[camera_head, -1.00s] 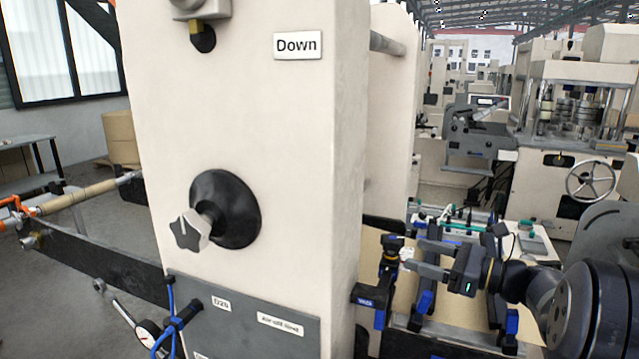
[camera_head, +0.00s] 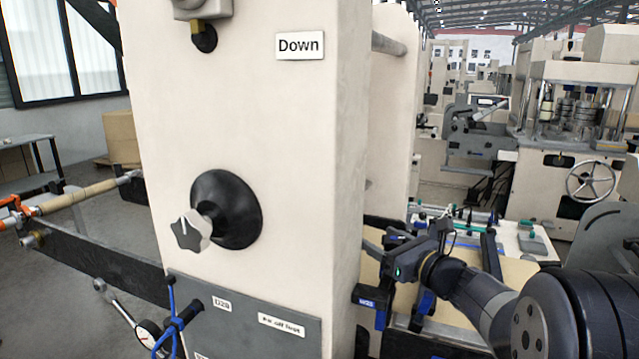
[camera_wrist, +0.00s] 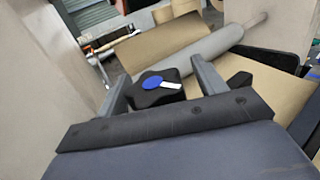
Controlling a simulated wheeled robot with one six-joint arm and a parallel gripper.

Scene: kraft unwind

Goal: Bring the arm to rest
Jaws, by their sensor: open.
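My gripper (camera_head: 376,244) is beside the right face of the beige machine column (camera_head: 250,150), with its fingers pointing left. In the wrist view, the two grey fingers of my gripper (camera_wrist: 158,85) stand apart. A black lobed knob with a blue cap (camera_wrist: 152,82) and a white pointer shows in the gap between them. I cannot tell whether the fingers touch it. My dark arm reaches in from the lower right in the head view.
The column carries a "Down" label (camera_head: 300,45) and a black knob with a grey star handle (camera_head: 225,210). Brown kraft web (camera_head: 512,272) and blue-black clamps lie behind my arm. The wrist view shows a grey roller (camera_wrist: 215,48).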

